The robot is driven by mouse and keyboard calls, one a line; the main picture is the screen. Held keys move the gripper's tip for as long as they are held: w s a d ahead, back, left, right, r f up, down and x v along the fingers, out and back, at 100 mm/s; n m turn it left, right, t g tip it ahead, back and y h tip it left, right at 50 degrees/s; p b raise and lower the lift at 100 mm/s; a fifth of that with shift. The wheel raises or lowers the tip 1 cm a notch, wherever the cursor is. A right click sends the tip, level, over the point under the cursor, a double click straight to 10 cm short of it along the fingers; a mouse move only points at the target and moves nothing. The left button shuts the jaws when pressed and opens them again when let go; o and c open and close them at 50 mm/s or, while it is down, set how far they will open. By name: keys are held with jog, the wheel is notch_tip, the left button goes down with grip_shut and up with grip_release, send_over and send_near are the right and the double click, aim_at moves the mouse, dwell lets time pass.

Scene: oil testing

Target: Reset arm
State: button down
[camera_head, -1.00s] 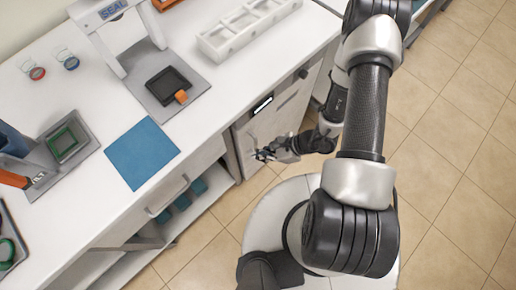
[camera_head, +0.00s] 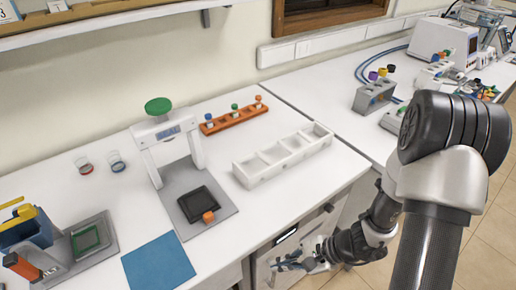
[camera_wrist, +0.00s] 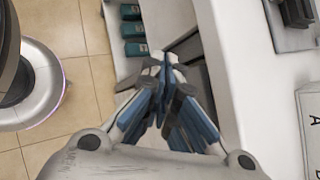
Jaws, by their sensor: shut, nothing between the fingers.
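My gripper (camera_head: 290,262) is in front of the counter, below the top's front edge, in the head view. In the wrist view my gripper (camera_wrist: 165,72) shows its blue-padded fingers drawn together at the tips, with nothing between them. Below it lie an open shelf with several teal boxes (camera_wrist: 133,30) and the floor. My arm (camera_head: 440,190) reaches down along the right side of the head view, bent at the elbow.
The white counter (camera_head: 250,215) holds a press-like stand (camera_head: 175,150), a white compartment tray (camera_head: 283,155), an orange rack (camera_head: 235,117) and a blue mat (camera_head: 158,263). A second counter at right bears instruments and a grey rack (camera_head: 374,95). Tiled floor (camera_head: 480,255) lies at right.

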notch_tip(320, 180, up, 15)
jog(key=s+n+g+h, duration=0.1)
jog(key=s+n+h, duration=0.2)
jog(key=n, duration=0.5)
jog(key=s+d+r+n+t+h, duration=0.2)
jog(key=s+d+r+n+h, duration=0.1)
jog(key=r, duration=0.3)
jog(key=s+d+r+n+t+h, duration=0.2)
jog(key=s+d+r+n+h, duration=0.1)
jog(key=r, duration=0.4)
jog(key=shift+s+d+r, duration=0.25)
jog(key=shift+s+d, duration=0.2)
jog(key=shift+d, duration=0.2)
jog(key=c, duration=2.4)
grip_release()
